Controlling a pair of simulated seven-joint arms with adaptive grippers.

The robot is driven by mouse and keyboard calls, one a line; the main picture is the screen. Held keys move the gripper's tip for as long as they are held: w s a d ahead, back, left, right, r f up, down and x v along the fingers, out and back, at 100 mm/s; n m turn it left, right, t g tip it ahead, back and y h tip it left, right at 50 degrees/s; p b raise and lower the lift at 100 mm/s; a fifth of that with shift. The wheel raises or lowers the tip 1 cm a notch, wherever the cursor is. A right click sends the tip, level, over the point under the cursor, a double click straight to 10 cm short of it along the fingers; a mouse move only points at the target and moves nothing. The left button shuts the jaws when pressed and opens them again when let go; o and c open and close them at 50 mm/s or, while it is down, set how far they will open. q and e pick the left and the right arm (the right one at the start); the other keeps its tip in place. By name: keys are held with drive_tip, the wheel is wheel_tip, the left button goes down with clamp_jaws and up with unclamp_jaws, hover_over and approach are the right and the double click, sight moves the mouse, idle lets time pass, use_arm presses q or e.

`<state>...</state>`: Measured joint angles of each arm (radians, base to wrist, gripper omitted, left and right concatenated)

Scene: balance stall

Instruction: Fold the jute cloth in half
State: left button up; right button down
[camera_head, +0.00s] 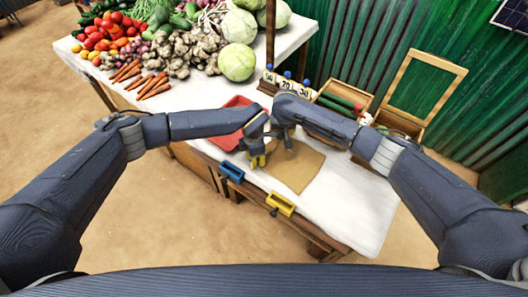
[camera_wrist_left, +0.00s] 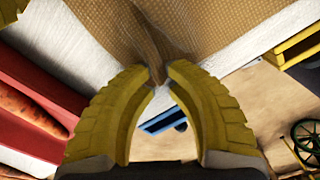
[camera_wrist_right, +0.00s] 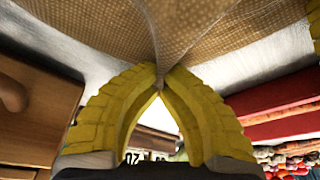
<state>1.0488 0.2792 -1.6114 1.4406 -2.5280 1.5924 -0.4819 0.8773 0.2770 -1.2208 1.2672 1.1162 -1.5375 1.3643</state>
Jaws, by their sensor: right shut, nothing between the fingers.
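The jute cloth (camera_head: 298,171) is a tan woven sheet lying mostly flat on the white-topped table, its near edge close to the table's front. My left gripper (camera_head: 258,161) is at the cloth's left edge. In the left wrist view its yellow fingers (camera_wrist_left: 163,76) close on a puckered edge of the cloth (camera_wrist_left: 215,25). My right gripper (camera_head: 288,146) is at the cloth's far left part. The forearms hide part of the cloth in the head view.
A red tray (camera_head: 229,136) lies just left of the cloth. Blue (camera_head: 232,172) and yellow (camera_head: 281,204) holders hang at the front edge. Number blocks (camera_head: 287,84) and a wooden box (camera_head: 342,98) stand behind. Vegetables fill the back left. The table's right end is clear.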

use_arm(q)
drive_tip(key=shift+o, duration=0.3)
drive_tip(key=shift+s+f, duration=0.1)
drive_tip(key=shift+f, duration=0.1)
use_arm(e)
drive_tip(key=shift+s+f, duration=0.2)
drive_tip(key=shift+f, duration=0.05)
use_arm(q)
drive_tip(key=o, duration=1.3)
drive_tip(key=shift+a, duration=0.1)
use_arm(e)
drive_tip(key=shift+d, duration=0.1)
use_arm(q)
drive_tip(key=shift+b, duration=0.3)
wheel_tip(320, 180, up, 3)
drive_tip(key=b, duration=0.4)
drive_tip(key=shift+b, duration=0.35)
drive_tip(key=shift+r, duration=1.35)
use_arm(e)
drive_tip(key=shift+w, duration=0.1)
use_arm(q)
drive_tip(key=shift+w+r, duration=0.15)
drive_tip(key=shift+w, duration=0.05)
